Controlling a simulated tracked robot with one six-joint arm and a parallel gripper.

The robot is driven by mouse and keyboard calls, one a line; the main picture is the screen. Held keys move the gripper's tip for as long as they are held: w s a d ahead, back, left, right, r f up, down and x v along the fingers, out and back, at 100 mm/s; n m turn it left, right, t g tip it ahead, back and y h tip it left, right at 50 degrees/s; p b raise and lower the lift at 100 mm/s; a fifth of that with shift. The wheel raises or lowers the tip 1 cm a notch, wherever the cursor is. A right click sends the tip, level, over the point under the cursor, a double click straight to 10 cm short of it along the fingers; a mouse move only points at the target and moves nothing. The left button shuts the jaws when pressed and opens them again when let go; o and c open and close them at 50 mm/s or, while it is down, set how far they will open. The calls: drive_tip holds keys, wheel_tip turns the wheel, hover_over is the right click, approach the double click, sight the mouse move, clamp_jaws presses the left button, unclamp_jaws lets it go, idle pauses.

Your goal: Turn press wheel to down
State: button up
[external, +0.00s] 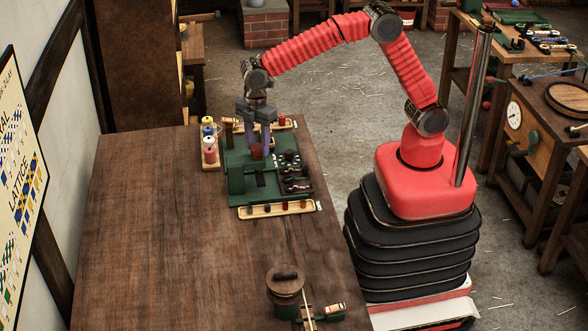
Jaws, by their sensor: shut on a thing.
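In the external view, a green press-like fixture (237,185) stands on the wooden table, with a dark panel on its right side. My gripper (257,153) points down over the fixture and is shut on a small reddish-brown part at its top. That part is probably the press wheel (257,152), but it is small and partly hidden by the fingers. I cannot tell which way the wheel is turned.
A rack of coloured spools (209,155) stands left of the fixture. A wooden tray (277,209) lies in front of it. The table's (160,230) left and middle are clear.

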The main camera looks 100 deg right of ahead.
drive_tip(key=shift+m, duration=0.3)
drive_tip(key=m, duration=2.8)
drive_tip(key=shift+w+r+m, duration=0.1)
drive_tip(key=shift+m, duration=0.3)
